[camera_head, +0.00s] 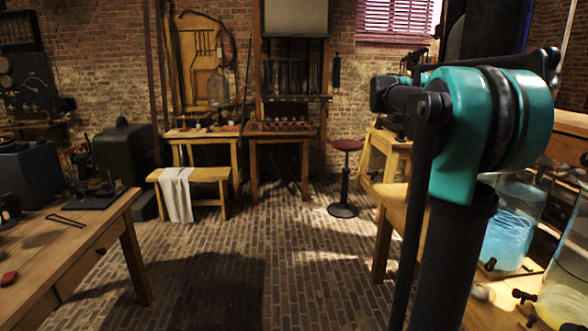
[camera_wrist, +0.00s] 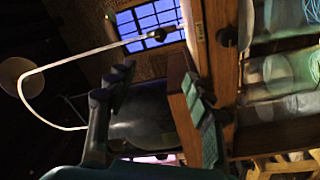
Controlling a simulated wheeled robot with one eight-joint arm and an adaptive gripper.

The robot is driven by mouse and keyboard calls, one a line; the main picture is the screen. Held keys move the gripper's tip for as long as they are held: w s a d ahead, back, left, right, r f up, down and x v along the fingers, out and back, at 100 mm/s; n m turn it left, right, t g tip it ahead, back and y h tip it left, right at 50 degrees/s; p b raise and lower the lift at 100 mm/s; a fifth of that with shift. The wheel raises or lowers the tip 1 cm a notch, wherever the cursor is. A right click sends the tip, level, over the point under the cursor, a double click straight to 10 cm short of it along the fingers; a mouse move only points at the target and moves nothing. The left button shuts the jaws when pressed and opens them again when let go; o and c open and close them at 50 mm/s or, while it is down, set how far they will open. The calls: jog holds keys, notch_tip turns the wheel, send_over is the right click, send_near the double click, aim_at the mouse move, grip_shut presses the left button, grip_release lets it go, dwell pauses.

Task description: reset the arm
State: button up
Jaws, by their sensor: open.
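My gripper (camera_wrist: 150,90) shows in the wrist view with its two fingers spread apart. I see nothing held between them. In the head view my arm, with its teal joint, fills the right foreground; the gripper itself cannot be made out there. Glass jars stand at the right of the head view: one with blue liquid (camera_head: 508,228) behind my arm, and one with yellowish liquid (camera_head: 570,275) cut off by the frame edge. Glass jars (camera_wrist: 283,70) also show at the right of the wrist view, which looks turned on its side.
A wooden table (camera_head: 100,225) with small tools stands at the left. A bench with a white cloth (camera_head: 176,193) and a red-topped stool (camera_head: 346,147) stand farther back. The brick floor (camera_head: 300,270) between is clear. A curved white lamp arm (camera_wrist: 75,60) shows in the wrist view.

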jog(key=s+a+f+n+y, duration=0.1)
jog(key=s+a+f+y, duration=0.2)
jog(key=f, duration=0.8)
jog(key=s+a+f+n+t+y, duration=0.1)
jog(key=s+a+f+y, duration=0.25)
jog(key=f, duration=0.65)
jog(key=s+a+f+y, duration=0.3)
jog(key=f, duration=0.8)
jog(key=s+a+f+n+y, duration=0.1)
jog(key=s+a+f+y, duration=0.3)
jog(key=s+a+f, duration=0.4)
jog(key=s+a+f+n+t+y, duration=0.1)
jog(key=s+a+f+y, duration=0.4)
jog(key=s+a+f, duration=0.4)
jog(key=a+f, duration=0.3)
jog(key=f, duration=0.4)
jog(key=shift+s+a+n+t, duration=0.2)
jog(key=shift+s+n+t, duration=0.05)
jog(key=shift+n+t, duration=0.05)
jog(key=shift+r, duration=0.1)
